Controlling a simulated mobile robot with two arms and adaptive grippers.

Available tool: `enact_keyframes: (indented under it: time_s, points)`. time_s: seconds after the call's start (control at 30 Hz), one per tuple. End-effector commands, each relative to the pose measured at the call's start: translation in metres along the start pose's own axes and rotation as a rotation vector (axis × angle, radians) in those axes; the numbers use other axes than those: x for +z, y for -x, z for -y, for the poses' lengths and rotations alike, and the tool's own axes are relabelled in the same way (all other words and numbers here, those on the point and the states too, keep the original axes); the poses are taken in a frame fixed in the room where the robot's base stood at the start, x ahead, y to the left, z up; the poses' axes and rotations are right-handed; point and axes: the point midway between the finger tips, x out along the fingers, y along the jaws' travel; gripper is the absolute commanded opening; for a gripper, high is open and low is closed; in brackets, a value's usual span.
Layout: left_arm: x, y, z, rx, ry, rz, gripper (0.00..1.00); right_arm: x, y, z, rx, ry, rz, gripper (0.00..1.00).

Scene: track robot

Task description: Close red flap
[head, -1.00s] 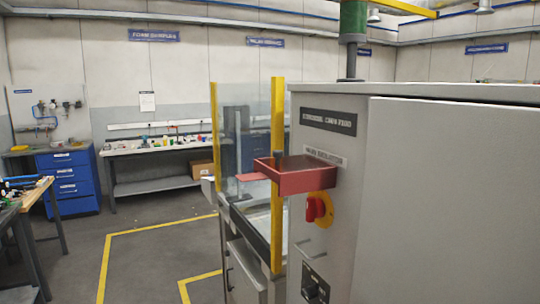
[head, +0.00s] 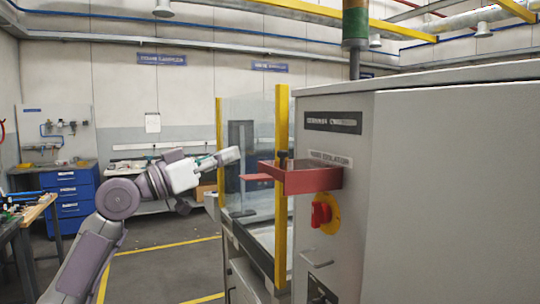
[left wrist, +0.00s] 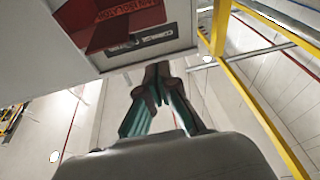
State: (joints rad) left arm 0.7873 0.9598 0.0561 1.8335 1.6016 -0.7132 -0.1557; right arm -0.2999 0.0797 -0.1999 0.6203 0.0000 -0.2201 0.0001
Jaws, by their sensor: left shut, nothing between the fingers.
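In the left wrist view the shut teal fingers (left wrist: 160,72) point toward the cabinet, and part of the red flap (left wrist: 75,22) shows at the upper left. My right gripper is out of view.
The grey cabinet (head: 440,200) fills the right side. A workbench and blue drawers (head: 72,200) are at the left. Floor between is open.

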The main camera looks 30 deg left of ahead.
Motion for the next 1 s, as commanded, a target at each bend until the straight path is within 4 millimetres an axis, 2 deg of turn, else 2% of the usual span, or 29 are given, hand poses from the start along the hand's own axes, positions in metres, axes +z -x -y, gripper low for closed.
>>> enact_keyframes:
  time_s: [0.03,0.1,0.23,0.37,0.53,0.73,0.8,1.0]
  points:
    - [-0.013,0.005,-0.017,0.033,-0.025,-0.011,0.00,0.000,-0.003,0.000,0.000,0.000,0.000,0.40]
    - [-0.025,0.009,-0.032,0.065,-0.042,-0.020,0.00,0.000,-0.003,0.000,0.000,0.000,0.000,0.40]
    - [-0.034,0.004,-0.040,0.083,-0.049,-0.023,0.00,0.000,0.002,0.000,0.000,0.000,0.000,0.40]
    - [-0.037,-0.014,-0.042,0.083,-0.047,-0.024,0.00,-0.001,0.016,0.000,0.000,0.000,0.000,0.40]
    - [-0.040,-0.051,-0.044,0.083,-0.045,-0.026,0.00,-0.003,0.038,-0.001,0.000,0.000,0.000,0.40]
    - [-0.040,-0.094,-0.048,0.083,-0.044,-0.024,0.00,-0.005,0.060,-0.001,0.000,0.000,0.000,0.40]
    - [-0.020,-0.086,-0.045,0.078,-0.044,-0.019,0.00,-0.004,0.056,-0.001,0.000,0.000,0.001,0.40]
    - [-0.001,-0.079,-0.043,0.079,-0.044,-0.021,0.00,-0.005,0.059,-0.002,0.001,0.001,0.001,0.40]
